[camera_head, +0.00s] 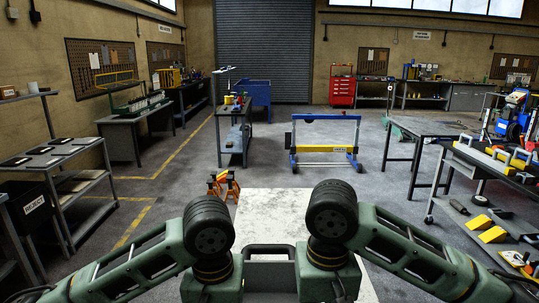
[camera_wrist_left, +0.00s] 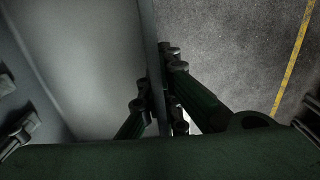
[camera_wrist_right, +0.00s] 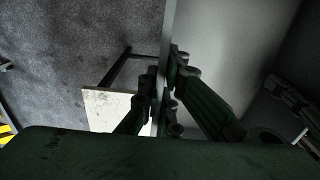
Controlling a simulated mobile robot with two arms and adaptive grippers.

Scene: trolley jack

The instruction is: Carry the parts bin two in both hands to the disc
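The grey parts bin (camera_head: 270,281) is held low in front of me between my two arms, with a dark handle-like bar at its far side. In the left wrist view, the fingers of my left gripper (camera_wrist_left: 160,90) close on either side of the bin's wall (camera_wrist_left: 151,40). In the right wrist view, the fingers of my right gripper (camera_wrist_right: 165,85) close on either side of the opposite wall (camera_wrist_right: 168,35). In the head view, my wrists hide both sets of fingers. I cannot make out the disc in any view.
A pale-topped table (camera_head: 275,213) stands directly ahead; its corner shows in the right wrist view (camera_wrist_right: 112,107). Orange stands (camera_head: 224,187) are just beyond it. A blue-and-yellow frame (camera_head: 325,145) is farther off. A bench (camera_head: 500,178) is right, shelves (camera_head: 60,165) left. Open floor lies left of centre.

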